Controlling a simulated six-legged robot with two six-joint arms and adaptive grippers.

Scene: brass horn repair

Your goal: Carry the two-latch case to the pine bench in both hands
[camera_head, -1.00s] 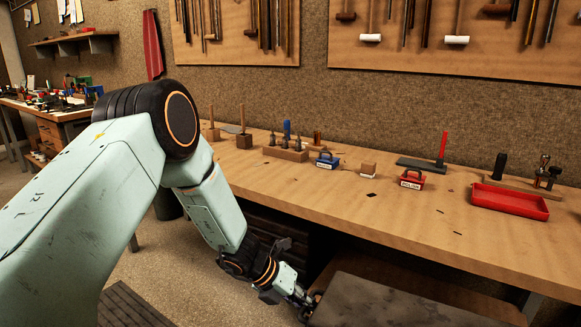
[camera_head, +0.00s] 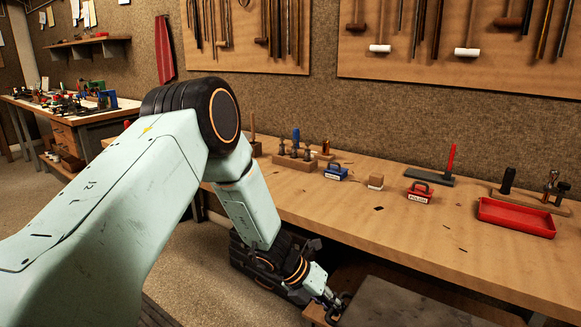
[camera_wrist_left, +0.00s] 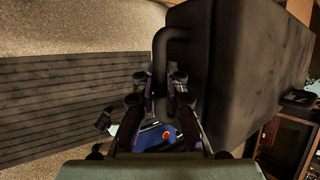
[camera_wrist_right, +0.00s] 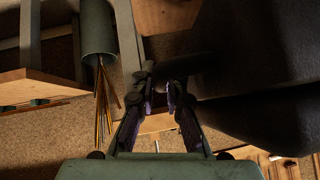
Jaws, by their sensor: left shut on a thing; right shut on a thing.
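The dark grey case (camera_head: 410,306) is at the bottom right of the head view, in front of and below the top of the long light-wood bench (camera_head: 330,208). My left gripper (camera_head: 338,304) is at the case's left end. The left wrist view shows its fingers (camera_wrist_left: 164,95) shut on a dark bar handle (camera_wrist_left: 172,36) on the case's side (camera_wrist_left: 240,70). In the right wrist view my right gripper (camera_wrist_right: 160,90) is shut on a dark, shadowed part beside the case (camera_wrist_right: 260,50). The right gripper is out of the head view. I cannot make out the latches.
A grey-green tube with thin rods (camera_wrist_right: 97,30) stands near my right gripper.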

